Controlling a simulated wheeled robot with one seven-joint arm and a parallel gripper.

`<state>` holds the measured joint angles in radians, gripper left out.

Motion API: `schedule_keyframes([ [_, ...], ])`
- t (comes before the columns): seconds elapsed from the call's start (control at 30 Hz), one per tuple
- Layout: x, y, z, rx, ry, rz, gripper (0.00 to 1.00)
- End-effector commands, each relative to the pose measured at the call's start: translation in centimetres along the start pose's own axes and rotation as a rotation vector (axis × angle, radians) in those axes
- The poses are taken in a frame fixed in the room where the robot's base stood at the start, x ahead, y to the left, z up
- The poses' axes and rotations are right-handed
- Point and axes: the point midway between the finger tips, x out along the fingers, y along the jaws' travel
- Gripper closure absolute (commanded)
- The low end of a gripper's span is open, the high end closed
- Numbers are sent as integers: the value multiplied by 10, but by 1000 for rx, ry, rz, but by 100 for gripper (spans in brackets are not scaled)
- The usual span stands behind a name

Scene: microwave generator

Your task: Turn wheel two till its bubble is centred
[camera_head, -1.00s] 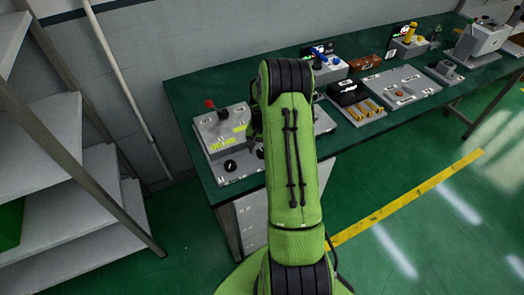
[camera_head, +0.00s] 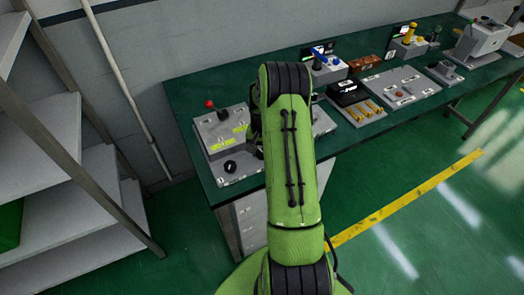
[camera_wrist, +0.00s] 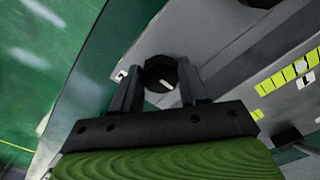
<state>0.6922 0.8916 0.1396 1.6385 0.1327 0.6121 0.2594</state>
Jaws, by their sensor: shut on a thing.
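A grey console (camera_head: 211,158) at the left end of the green bench carries yellow-green strips (camera_head: 222,146), which look like the bubble vials, and a black knob (camera_head: 230,167). In the wrist view, a black round knob (camera_wrist: 160,73) with a white pointer line sits between my gripper's (camera_wrist: 158,88) two fingers, which are closed on its sides. Wheel numbers are not readable.
A red-topped knob (camera_head: 209,103) stands at the console's back. Metal shelving (camera_head: 85,190) is at the left. The floor at right is clear.

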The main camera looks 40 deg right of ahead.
Motion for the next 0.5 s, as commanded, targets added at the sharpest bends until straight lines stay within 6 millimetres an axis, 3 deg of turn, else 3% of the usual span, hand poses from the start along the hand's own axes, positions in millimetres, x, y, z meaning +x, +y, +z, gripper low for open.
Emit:
schedule_keyframes([
  [0.5,1,0,0,-349,1,0,87],
])
